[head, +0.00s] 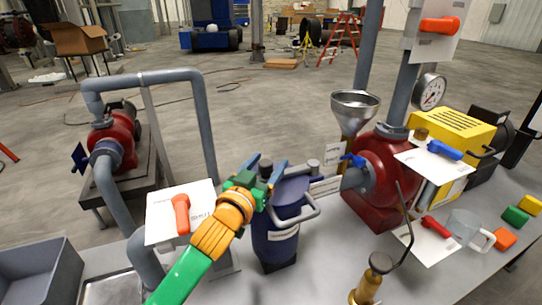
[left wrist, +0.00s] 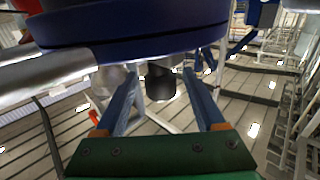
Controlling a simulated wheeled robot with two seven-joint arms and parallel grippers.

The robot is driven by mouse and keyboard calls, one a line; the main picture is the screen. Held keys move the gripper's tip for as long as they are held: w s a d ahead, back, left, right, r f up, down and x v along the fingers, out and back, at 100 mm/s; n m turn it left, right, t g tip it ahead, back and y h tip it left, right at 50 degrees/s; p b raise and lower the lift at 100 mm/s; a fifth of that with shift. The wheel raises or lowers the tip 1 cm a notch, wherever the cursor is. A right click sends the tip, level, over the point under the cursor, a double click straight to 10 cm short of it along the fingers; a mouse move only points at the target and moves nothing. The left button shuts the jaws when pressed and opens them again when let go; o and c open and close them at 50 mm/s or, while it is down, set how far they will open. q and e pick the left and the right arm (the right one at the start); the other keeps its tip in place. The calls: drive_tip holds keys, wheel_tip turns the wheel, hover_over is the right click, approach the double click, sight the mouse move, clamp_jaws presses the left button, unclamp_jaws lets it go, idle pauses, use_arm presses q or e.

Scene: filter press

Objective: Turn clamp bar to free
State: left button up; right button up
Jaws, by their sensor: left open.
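A blue filter vessel (head: 275,238) with a blue lid (head: 295,190) stands on the bench in the middle. A grey metal bar (head: 297,222) bends around the lid's near side; I take it to be the clamp bar. My left gripper (head: 266,174) is open at the lid's left edge. In the left wrist view its two blue fingers (left wrist: 160,95) are apart, with a dark cylinder (left wrist: 160,80) showing between or beyond them. The lid (left wrist: 140,25) fills the top there, and a grey bar (left wrist: 45,72) runs in from the left. I cannot tell whether the fingers touch anything. My right gripper is not in view.
A red pump (head: 380,180) with a steel funnel (head: 355,105) stands right of the vessel. A white card with an orange handle (head: 181,213) is left of my arm. A brass cylinder (head: 368,287) stands in front. A grey bin (head: 40,272) is at left.

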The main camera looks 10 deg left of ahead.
use_arm(q)
drive_tip(key=w, duration=0.2)
drive_tip(key=shift+w+d+f, duration=0.1)
drive_tip(key=shift+w+d, duration=0.1)
drive_tip(key=shift+w, duration=0.1)
clamp_jaws()
idle(1.2)
